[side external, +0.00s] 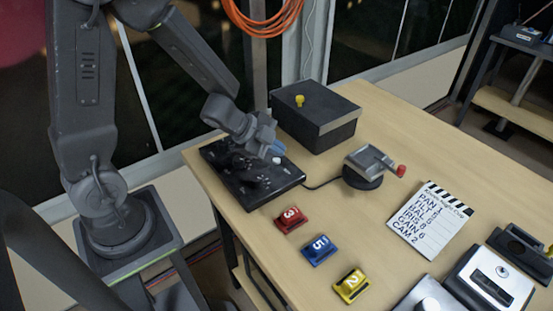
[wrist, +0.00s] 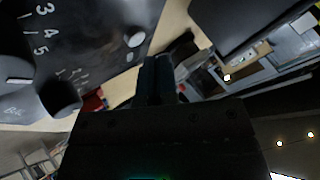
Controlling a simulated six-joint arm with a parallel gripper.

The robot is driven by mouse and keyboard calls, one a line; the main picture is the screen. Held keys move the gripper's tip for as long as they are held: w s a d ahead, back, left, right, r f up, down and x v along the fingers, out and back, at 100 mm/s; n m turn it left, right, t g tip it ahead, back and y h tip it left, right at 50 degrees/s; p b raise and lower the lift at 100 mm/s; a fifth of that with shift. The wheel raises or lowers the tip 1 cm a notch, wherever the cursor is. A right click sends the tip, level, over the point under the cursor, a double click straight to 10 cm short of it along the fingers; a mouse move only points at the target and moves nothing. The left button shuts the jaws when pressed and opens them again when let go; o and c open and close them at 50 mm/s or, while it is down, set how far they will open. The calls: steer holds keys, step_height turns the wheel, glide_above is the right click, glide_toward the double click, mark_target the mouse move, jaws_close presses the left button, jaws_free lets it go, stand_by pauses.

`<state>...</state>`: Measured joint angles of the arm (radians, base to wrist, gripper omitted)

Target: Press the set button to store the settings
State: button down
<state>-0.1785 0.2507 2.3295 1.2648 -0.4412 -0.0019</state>
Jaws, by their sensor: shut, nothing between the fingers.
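A black control panel (side external: 240,187) lies on the left end of the table. The wrist view shows part of the panel (wrist: 95,25) close up, with white numbers and dark knobs (wrist: 62,98). A small white round button (side external: 276,160) stands near the panel's right end; a white round button also shows in the wrist view (wrist: 136,40). I cannot read a set label on it. My gripper (side external: 278,147) is shut and empty, just above the panel's right end by the white button. Its dark bluish fingers (wrist: 155,72) appear below and right of that button in the wrist view. I cannot tell whether they touch it.
A black box (side external: 318,125) with a yellow knob stands behind the panel. A small camera-like device (side external: 368,162) sits to the right, joined by a cable. Red (side external: 291,218), blue (side external: 319,249) and yellow (side external: 352,285) numbered blocks lie in front. A clapperboard (side external: 428,222) lies farther right.

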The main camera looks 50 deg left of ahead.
mark_target(276, 161)
steer(key=shift+r, duration=2.5)
steer(key=shift+r, duration=0.15)
steer(key=s+a+r+n+t+y, duration=0.1)
steer(key=s+a+r+n+y, duration=0.15)
steer(key=r+n, duration=0.2)
steer(key=s+a+r+n+t+y, duration=0.1)
steer(key=r+n+y, duration=0.3)
steer(key=r, duration=0.1)
steer(key=s+d+r+n+g+h, duration=0.1)
steer(key=s+d+n+g, duration=0.1)
steer(key=s, duration=0.4)
steer(key=s+d+r+n+g+h, duration=0.1)
steer(key=s+d+n+g, duration=0.1)
steer(key=s, duration=0.5)
steer(key=shift+s+d+n+g+h, duration=0.2)
steer(key=shift+d+n+g+h, duration=0.35)
steer(key=shift+d, duration=0.65)
